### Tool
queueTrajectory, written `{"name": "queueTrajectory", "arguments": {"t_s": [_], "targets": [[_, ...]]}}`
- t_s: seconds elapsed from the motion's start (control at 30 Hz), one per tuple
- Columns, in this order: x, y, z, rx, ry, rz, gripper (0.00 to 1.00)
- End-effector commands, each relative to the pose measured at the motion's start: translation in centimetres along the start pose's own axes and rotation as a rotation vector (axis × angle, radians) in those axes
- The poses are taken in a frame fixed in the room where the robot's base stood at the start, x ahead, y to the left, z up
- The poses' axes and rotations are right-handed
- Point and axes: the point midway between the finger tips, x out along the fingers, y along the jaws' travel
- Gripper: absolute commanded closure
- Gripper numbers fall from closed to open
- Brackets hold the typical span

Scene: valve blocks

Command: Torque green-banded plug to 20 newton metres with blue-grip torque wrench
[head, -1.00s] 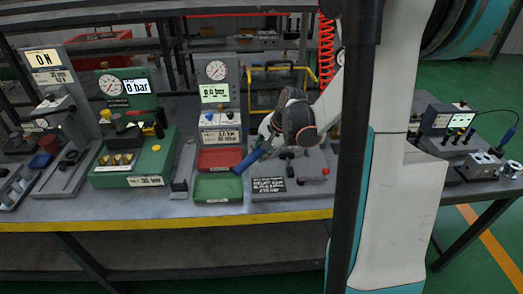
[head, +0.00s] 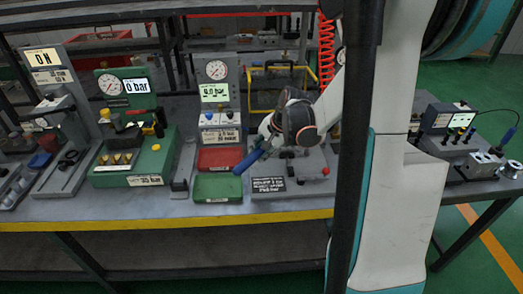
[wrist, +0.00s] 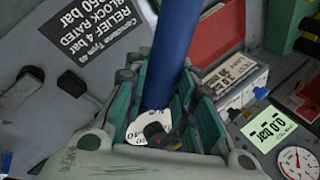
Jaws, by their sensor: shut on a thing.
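The blue-grip torque wrench (head: 248,161) shows in the head view as a dark blue handle slanting down-left from my gripper (head: 264,145). In the wrist view the blue grip (wrist: 172,50) runs between the teal fingers of my gripper (wrist: 163,88), which is shut on it. A white round dial with a black knob (wrist: 155,130) shows between the fingers. The grey valve block board (head: 295,187) lies below, with a black label (head: 268,184) also readable in part in the wrist view (wrist: 85,27). I cannot make out the green-banded plug; my arm and gripper cover part of the board.
A green tray (head: 218,187) and a red tray (head: 220,159) sit left of the board, before a gauge stand (head: 215,95). A red knob (head: 326,171) stands on the board's right. A green-based test station (head: 135,160) is farther left. The bench's yellow front edge (head: 160,224) is clear.

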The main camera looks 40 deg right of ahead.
Motion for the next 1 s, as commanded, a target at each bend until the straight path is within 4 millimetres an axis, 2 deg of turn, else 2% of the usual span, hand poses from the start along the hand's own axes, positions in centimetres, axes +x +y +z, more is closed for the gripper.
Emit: {"name": "queueTrajectory", "arguments": {"t_s": [1.0], "targets": [[2.0, 1.0, 0.0, 0.0, 0.0, -0.001, 1.0]]}}
